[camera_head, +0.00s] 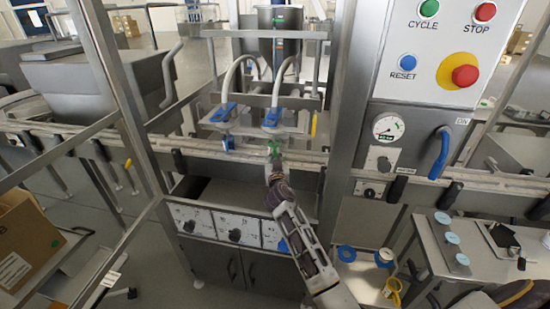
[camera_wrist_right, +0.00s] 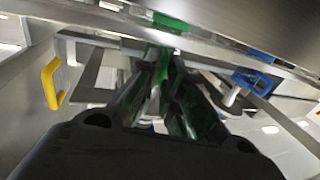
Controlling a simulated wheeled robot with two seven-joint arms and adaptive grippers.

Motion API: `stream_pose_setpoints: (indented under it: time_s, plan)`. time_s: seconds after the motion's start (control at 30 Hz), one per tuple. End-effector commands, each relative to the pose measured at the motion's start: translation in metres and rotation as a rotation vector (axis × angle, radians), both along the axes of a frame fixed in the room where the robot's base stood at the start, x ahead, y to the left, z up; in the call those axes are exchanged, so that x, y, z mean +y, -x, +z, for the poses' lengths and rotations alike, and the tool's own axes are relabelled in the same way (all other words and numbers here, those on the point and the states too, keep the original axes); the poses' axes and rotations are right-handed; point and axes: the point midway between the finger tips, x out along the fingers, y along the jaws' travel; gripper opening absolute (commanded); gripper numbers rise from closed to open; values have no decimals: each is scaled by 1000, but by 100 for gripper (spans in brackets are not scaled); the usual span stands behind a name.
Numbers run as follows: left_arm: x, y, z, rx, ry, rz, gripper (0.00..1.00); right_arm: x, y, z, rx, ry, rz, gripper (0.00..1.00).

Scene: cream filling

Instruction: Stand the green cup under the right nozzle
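The green cup (camera_head: 274,147) shows as a small green patch below the right nozzle's blue clamp (camera_head: 271,117) in the head view. My right gripper (camera_head: 275,157) reaches up to it from below, and its wrist hides much of the area. In the right wrist view the dark fingers (camera_wrist_right: 163,75) converge on a green piece (camera_wrist_right: 162,58), so the gripper appears shut on the cup. The cup's base and its exact alignment with the nozzle tip cannot be made out. My left gripper is not in view.
The left nozzle's blue clamp (camera_head: 222,112) stands to the left, with a blue piece (camera_head: 228,143) below it. A metal rail (camera_head: 205,150) runs across the machine front. A side table (camera_head: 425,235) stands at right.

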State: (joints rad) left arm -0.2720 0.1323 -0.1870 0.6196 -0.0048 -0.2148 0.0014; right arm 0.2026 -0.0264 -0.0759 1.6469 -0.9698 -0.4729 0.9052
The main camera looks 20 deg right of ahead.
Motion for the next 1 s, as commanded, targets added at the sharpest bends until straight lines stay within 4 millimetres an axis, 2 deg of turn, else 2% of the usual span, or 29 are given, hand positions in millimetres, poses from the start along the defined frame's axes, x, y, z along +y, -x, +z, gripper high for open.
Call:
stream_pose_setpoints:
  time_s: [0.03, 0.13, 0.17, 0.37, 0.47, 0.77, 1.0]
  plan:
    - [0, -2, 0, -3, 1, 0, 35, 0, 0, 0, 0, 0, 0, 19]
    - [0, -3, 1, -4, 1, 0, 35, 0, 0, 0, 0, 0, 0, 32]
    - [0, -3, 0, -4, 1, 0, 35, 0, 0, 0, 0, 0, 0, 32]
    - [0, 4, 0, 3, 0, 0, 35, 0, 0, 0, 0, 0, 0, 32]
    - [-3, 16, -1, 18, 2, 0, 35, 0, 0, 0, 0, 0, 0, 32]
    - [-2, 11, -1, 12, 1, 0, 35, 4, 10, -1, 2, -1, 1, 32]
    - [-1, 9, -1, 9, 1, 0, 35, 10, 29, -1, 1, -1, 1, 32]
